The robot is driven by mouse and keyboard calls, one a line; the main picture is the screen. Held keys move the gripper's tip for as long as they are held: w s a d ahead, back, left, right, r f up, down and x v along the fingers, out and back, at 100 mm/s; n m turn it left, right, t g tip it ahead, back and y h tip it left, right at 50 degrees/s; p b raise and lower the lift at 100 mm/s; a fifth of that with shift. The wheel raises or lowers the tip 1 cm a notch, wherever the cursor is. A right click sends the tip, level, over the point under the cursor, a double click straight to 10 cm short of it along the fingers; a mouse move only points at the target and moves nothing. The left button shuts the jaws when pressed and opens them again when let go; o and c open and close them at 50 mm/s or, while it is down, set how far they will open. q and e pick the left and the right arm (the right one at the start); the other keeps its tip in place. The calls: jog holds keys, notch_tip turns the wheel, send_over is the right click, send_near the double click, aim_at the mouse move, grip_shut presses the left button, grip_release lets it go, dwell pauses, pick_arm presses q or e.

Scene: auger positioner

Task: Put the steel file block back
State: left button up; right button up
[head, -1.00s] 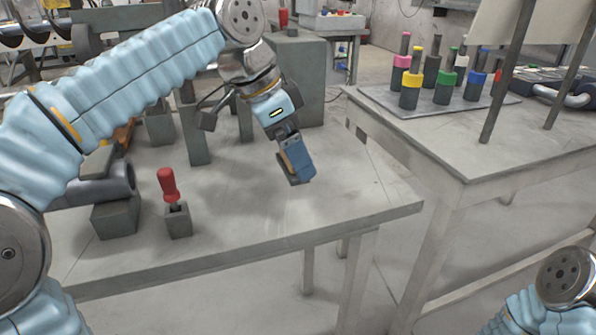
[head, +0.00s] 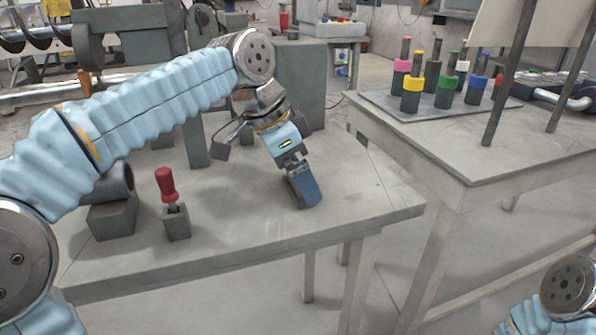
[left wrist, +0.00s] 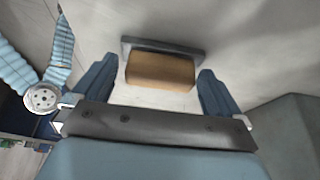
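The steel file block shows in the left wrist view as a brown wooden grip (left wrist: 160,72) on a flat dark grey plate (left wrist: 133,46). It lies between the two fingers of my left gripper (left wrist: 160,85), close to both. In the head view my left gripper (head: 308,190) points down over the front right part of the near table. Its blue finger hides most of the block; only a dark edge shows at its left. Whether the plate touches the tabletop cannot be told. My right gripper is out of view; only part of my right arm shows at the lower right.
A red-handled tool (head: 166,185) stands in a small grey block (head: 177,223) on the near table (head: 250,235). Grey posts and a dark cylinder on a block (head: 113,217) stand at left. A second table (head: 465,172) at right bears colour-banded pegs on a tray.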

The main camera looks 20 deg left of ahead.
pick_arm(q)
jog(key=shift+r, duration=0.3)
jog(key=p+v, duration=0.3)
jog(key=v, duration=0.8)
jog(key=shift+a+r, duration=0.15)
jog(key=shift+r, duration=0.15)
jog(key=shift+s, duration=0.1)
